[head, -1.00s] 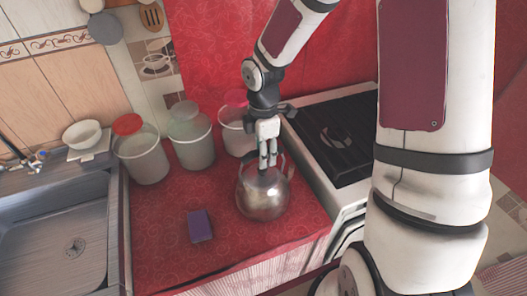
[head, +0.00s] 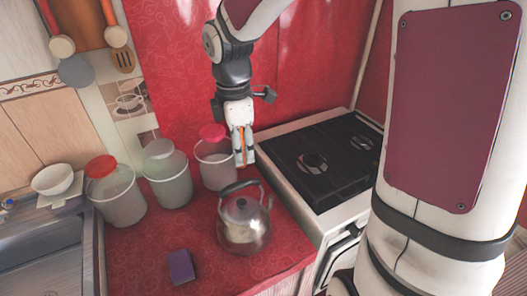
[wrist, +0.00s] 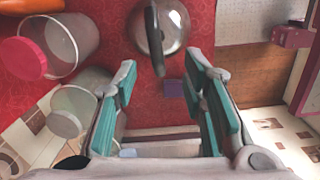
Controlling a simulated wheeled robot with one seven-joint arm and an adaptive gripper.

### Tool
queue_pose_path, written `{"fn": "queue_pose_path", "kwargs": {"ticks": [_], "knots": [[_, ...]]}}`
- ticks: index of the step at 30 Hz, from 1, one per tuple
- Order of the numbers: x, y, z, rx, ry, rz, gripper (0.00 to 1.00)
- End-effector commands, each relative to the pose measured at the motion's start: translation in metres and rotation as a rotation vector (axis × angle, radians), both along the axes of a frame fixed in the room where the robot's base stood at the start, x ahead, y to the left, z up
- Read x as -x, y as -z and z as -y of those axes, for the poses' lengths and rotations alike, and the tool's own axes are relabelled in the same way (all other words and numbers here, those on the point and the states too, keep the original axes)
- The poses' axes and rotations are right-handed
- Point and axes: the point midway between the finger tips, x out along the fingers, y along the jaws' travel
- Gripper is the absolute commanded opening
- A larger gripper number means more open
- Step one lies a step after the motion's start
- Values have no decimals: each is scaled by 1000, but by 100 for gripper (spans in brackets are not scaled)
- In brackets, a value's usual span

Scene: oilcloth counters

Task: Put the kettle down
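The kettle (head: 245,232), shiny metal with a dark handle, stands upright on the red patterned counter (head: 205,245), near its front right. My gripper (head: 243,160) is above and behind the kettle, apart from it and empty. In the wrist view, the teal-padded fingers of my gripper (wrist: 165,85) are spread wide. The kettle (wrist: 176,38) shows beyond the fingertips at the top of that view, partly cut off by the frame.
Jars with red (head: 121,198), grey (head: 168,180) and pink (head: 213,167) lids stand along the back. A purple sponge (head: 181,267) lies left of the kettle. The stove (head: 325,165) is at right, the sink (head: 45,250) at left. An orange item (wrist: 30,6) shows partly.

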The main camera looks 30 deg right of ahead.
Motion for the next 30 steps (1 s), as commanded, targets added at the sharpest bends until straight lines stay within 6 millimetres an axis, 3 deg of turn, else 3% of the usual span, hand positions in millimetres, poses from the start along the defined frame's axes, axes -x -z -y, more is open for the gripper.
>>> {"fn": "queue_pose_path", "kwargs": {"ticks": [6,15,22,30], "knots": [[48,-58,1,39,383,151,38],[124,-111,-1,-121,950,358,38],[169,-124,-3,-324,1273,413,38],[182,-125,-4,-403,1384,411,38]]}}
